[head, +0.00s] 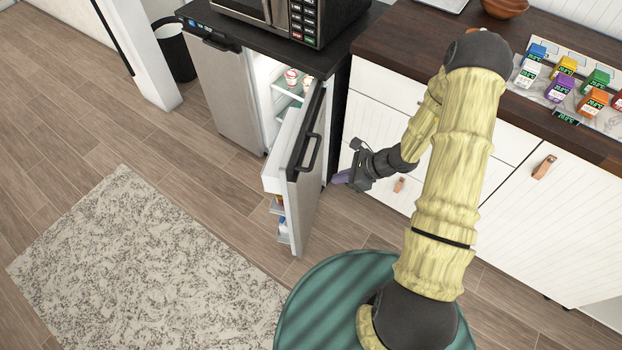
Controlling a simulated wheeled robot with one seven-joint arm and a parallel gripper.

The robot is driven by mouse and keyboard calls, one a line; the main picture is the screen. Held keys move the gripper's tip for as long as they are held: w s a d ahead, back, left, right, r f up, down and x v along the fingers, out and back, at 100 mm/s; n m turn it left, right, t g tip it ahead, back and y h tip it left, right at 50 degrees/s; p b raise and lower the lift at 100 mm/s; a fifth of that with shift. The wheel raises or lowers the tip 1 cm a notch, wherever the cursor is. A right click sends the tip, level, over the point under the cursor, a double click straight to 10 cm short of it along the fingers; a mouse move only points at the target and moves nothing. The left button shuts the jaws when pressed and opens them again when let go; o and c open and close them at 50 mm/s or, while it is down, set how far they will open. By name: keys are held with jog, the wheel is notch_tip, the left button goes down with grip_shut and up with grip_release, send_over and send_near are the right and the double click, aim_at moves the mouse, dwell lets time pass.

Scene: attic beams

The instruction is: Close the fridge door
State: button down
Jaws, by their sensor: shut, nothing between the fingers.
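The fridge door (307,190) stands wide open, swung out toward me from its hinge side on the right. It has a dark vertical handle (308,150) on its outer face and shelves with items on its inner side. The lit fridge interior (284,88) shows shelves with a few small containers. My gripper (341,178) is to the right of the door, near its outer face, with purple fingertips pointing left toward it. It is shut and empty. I cannot tell whether the fingertips touch the door.
A microwave (285,15) sits on the dark top above the fridge. White cabinets (385,125) with a wooden counter stand at right, carrying several coloured cartons (560,88). A speckled rug (150,265) lies at left. The wooden floor (215,165) before the fridge is clear.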

aim_at(302, 182)
jog(key=a+f, duration=0.1)
jog(key=a, duration=0.1)
jog(key=w+a+f, duration=0.1)
jog(key=a+f, duration=0.1)
jog(key=a, duration=0.1)
jog(key=w+a+f+p, duration=0.1)
jog(key=a, duration=0.1)
jog(key=shift+w+a+f, duration=0.15)
jog(key=shift+a+f, duration=0.1)
jog(key=shift+a, duration=0.1)
jog(key=shift+w+a+f, duration=0.1)
jog(key=shift+w+a, duration=0.05)
jog(key=shift+a, duration=0.2)
jog(key=shift+w, duration=0.1)
jog(key=shift+a, duration=0.15)
